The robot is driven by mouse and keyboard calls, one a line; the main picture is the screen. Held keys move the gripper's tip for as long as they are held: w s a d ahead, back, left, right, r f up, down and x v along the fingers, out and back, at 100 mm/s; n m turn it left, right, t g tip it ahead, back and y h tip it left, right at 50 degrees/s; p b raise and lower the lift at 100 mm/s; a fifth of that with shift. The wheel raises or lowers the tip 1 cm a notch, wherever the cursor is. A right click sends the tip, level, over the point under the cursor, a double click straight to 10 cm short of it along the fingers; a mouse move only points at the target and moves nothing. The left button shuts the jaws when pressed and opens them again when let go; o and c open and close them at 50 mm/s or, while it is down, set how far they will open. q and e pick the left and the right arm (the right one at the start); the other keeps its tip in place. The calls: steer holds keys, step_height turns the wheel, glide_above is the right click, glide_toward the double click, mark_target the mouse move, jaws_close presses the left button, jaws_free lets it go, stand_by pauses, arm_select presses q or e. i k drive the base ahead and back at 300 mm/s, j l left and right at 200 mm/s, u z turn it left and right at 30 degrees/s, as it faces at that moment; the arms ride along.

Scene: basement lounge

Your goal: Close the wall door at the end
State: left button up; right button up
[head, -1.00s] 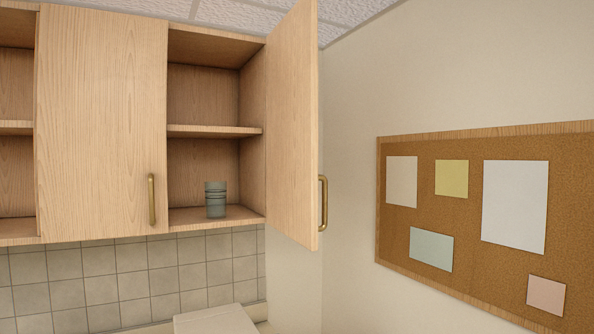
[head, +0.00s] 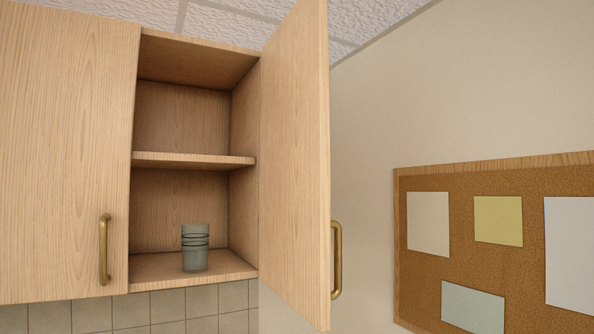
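The end door (head: 293,165) of the wooden wall cabinet stands open in the head view, swung out toward me on its right-hand hinge side. Its brass bar handle (head: 336,260) is on the door's outer face, at the lower right near the free edge. The open compartment (head: 183,116) has one middle shelf (head: 192,159). A grey-green cup (head: 195,248) stands upright on its floor. Neither of my grippers is in view.
The neighbouring cabinet door (head: 60,150) is shut, with a brass handle (head: 104,249). A cork board (head: 430,265) with several papers hangs on the right wall. Grey tiles (head: 170,305) lie below the cabinet. The space in front of the open door shows no obstacle.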

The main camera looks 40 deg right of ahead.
mark_target(296, 224)
steer(key=i+l, duration=0.1)
steer(key=l, duration=0.4)
steer(key=i+l, duration=0.1)
steer(key=l, duration=0.4)
steer(key=k+l, duration=0.1)
steer(key=l, duration=1.05)
steer(key=j+z, duration=0.15)
steer(key=z, duration=0.35)
steer(key=k+j+z, duration=0.1)
steer(key=z, duration=0.4)
